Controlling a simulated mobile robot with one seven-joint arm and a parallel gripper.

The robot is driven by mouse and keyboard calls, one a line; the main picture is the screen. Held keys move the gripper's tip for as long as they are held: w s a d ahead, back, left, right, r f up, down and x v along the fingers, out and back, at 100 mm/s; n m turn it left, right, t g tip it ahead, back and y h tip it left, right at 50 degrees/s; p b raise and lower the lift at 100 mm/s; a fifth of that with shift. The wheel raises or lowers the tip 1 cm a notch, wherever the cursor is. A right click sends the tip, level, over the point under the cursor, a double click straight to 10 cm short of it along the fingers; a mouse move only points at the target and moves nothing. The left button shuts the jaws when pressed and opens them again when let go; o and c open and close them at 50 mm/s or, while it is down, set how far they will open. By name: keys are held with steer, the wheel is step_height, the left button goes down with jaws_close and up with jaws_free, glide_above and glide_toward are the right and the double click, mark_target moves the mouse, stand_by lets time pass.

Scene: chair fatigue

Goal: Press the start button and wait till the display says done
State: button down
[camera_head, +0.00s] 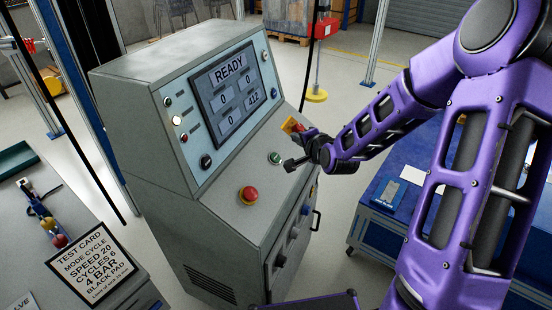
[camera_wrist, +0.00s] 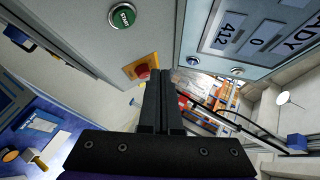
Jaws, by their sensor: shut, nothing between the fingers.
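The green start button (camera_head: 275,158) is on the sloped panel of the grey control cabinet (camera_head: 150,150). In the wrist view the green button reads START (camera_wrist: 122,15), near the top edge. My gripper (camera_head: 289,166) is shut and empty, just right of the green button in the head view. A gap between fingertips and button shows in the wrist view, where the closed fingers (camera_wrist: 160,74) sit below and right of it.
A red mushroom button (camera_head: 249,195) is on the near part of the sloped panel. A red button on a yellow plate (camera_wrist: 142,69) lies close to my fingertips in the wrist view. A test card (camera_head: 92,265) stands at lower left. A blue cart (camera_head: 385,215) is on the right.

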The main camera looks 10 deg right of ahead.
mark_target(275, 153)
steer(key=a+f+b, duration=0.1)
steer(key=f+b, duration=0.1)
steer(key=w+a+f+b, duration=0.1)
steer(key=f+b, duration=0.1)
steer(key=w+a+f+b, duration=0.1)
steer(key=f+b, duration=0.2)
steer(key=shift+w+a, duration=0.2)
steer(key=shift+a, duration=0.15)
steer(key=shift+f, duration=0.15)
stand_by(1.6)
steer(key=shift+w+a+f+b, duration=0.15)
steer(key=shift+a+f+b, duration=0.05)
steer(key=shift+b, duration=0.1)
steer(key=shift+w+a+f+b, duration=0.1)
steer(key=shift+a+f+b, duration=0.05)
steer(key=shift+f+b, duration=0.2)
stand_by(0.6)
steer(key=shift+r, duration=0.15)
steer(key=shift+s+d+r+p, duration=0.25)
steer(key=shift+d+r+p, duration=0.1)
steer(key=shift+r+p, duration=0.25)
steer(key=r+p, duration=0.1)
steer(key=s+d+r+p, duration=0.1)
steer(key=p, duration=0.1)
steer(key=d+r+p, duration=0.1)
steer(key=r, duration=0.1)
steer(key=shift+s+d, duration=0.15)
steer(key=shift+s, duration=0.1)
